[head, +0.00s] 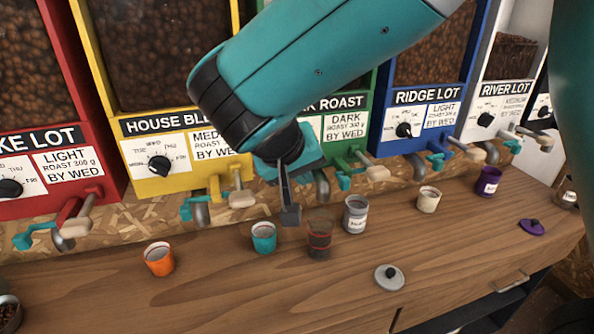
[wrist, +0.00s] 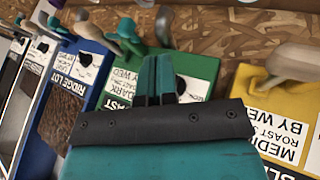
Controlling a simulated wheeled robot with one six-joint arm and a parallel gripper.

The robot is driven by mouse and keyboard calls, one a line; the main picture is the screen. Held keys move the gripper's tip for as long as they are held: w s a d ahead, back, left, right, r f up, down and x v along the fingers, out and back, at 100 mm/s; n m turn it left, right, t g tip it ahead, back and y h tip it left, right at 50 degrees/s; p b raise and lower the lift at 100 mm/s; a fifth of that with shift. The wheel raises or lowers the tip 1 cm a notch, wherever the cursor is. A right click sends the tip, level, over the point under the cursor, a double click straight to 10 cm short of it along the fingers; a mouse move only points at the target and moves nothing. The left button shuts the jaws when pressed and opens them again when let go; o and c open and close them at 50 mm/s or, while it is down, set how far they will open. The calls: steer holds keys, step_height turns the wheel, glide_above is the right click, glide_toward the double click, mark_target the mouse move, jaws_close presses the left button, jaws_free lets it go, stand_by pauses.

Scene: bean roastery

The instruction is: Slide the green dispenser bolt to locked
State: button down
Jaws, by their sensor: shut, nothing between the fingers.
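The green dispenser (head: 364,128), labelled for dark roast, stands mostly behind my arm in the head view. It also shows upside down in the wrist view (wrist: 202,72). Under its front are a green bracket, a teal handle (head: 345,180) and a beige knob (head: 377,173). I cannot tell exactly how far its bolt is slid. My gripper (head: 290,216) points down, shut and empty, left of these parts and apart from them in the head view. In the wrist view its fingers (wrist: 158,72) overlap the green front.
The yellow dispenser (head: 205,168) stands left and the blue one (head: 428,122) right, with similar handles and spouts. Below, the wooden counter (head: 220,300) holds an orange cup (head: 159,258), a teal cup (head: 264,237), a dark jar (head: 319,240), a grey tin (head: 355,215) and a lid (head: 389,278).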

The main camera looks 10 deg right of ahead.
steer(key=shift+v, duration=1.45)
steer(key=shift+d, duration=0.1)
